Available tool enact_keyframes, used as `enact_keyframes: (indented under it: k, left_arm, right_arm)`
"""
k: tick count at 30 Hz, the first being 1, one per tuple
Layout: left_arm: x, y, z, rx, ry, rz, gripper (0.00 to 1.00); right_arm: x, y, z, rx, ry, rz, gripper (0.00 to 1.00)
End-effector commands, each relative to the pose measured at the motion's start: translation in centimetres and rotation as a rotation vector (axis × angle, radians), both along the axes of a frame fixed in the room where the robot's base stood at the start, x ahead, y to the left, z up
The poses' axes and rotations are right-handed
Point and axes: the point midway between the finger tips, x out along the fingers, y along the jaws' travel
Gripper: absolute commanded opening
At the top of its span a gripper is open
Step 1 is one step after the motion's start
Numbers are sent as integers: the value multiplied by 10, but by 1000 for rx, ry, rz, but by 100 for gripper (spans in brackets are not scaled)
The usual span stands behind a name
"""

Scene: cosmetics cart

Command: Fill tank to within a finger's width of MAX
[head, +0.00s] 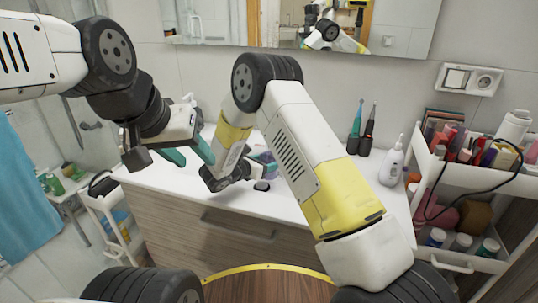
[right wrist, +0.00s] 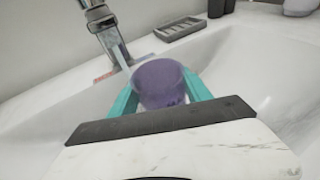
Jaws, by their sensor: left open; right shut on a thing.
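The tank (right wrist: 160,84) is a purple-tinted cup-like vessel in the right wrist view. My right gripper (right wrist: 160,92) is shut on it, with a teal finger on each side, above the white sink basin (right wrist: 255,65). A chrome faucet (right wrist: 97,18) is beyond the tank at upper left. A pale streak like water (right wrist: 120,50) runs from it towards the tank. The water level and any MAX mark cannot be made out. In the head view my right arm mostly hides the tank. My left gripper (head: 188,153) is open and empty above the counter's left part.
A small black round object (head: 262,186) lies on the white counter (head: 285,208) near my right gripper. A loaded cosmetics cart (head: 448,190) is at far right. A grey soap dish (right wrist: 181,28) sits behind the basin.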

Motion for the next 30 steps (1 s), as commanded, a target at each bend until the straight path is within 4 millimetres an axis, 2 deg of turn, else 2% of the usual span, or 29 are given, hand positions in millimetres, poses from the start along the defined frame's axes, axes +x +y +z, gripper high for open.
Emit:
enact_keyframes:
  k: [17,30]
  left_arm:
    - [0,0,0,0,0,0,45]
    - [0,0,0,0,0,0,45]
  right_arm:
    - [3,0,-1,0,0,0,16]
    - [44,5,-1,1,-2,-2,16]
